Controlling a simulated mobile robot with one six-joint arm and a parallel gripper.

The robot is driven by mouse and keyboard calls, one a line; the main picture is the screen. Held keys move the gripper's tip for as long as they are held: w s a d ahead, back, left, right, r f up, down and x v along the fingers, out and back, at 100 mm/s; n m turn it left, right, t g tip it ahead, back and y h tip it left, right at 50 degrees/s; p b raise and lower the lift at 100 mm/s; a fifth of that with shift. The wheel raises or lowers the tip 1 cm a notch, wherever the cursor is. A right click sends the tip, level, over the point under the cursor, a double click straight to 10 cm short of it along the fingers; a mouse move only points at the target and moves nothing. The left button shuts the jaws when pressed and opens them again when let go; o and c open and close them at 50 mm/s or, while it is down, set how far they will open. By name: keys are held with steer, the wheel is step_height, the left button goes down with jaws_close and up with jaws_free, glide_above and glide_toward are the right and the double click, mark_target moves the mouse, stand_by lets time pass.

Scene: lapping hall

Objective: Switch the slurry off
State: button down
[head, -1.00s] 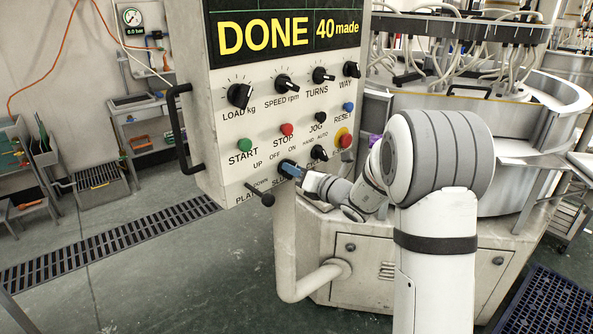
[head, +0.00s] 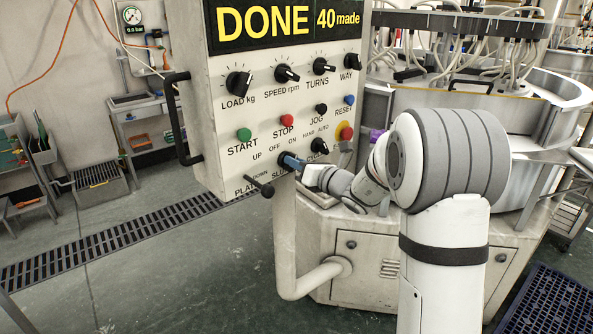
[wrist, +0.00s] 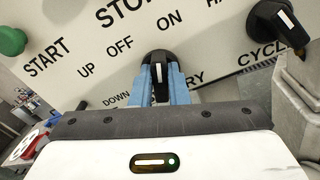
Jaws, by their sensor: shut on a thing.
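The slurry switch is a black rotary knob (head: 284,157) low on the white control panel (head: 215,110), under the OFF and ON labels. It also shows in the wrist view as a black knob (wrist: 158,57) with a white pointer line. My gripper (head: 292,161) has blue fingers shut on this knob. In the wrist view the fingers (wrist: 161,84) sit on either side of its grip. Part of the SLURRY label is hidden behind the fingers. The pointer lies between the fingers, and I cannot tell for sure which label it marks.
The black platen lever (head: 262,187) sticks out at lower left. START (head: 244,135) and STOP (head: 287,120) buttons are above. A white pipe (head: 285,245) stands below.

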steer(key=n+b, duration=0.5)
steer(key=b, duration=0.3)
steer(key=n+b, duration=0.5)
steer(key=b, duration=0.4)
steer(key=shift+s+a+f, duration=0.15)
steer(key=shift+s+a, duration=0.05)
steer(key=shift+n+b, duration=0.3)
steer(key=shift+b, duration=0.1)
steer(key=c, duration=1.4)
jaws_free()
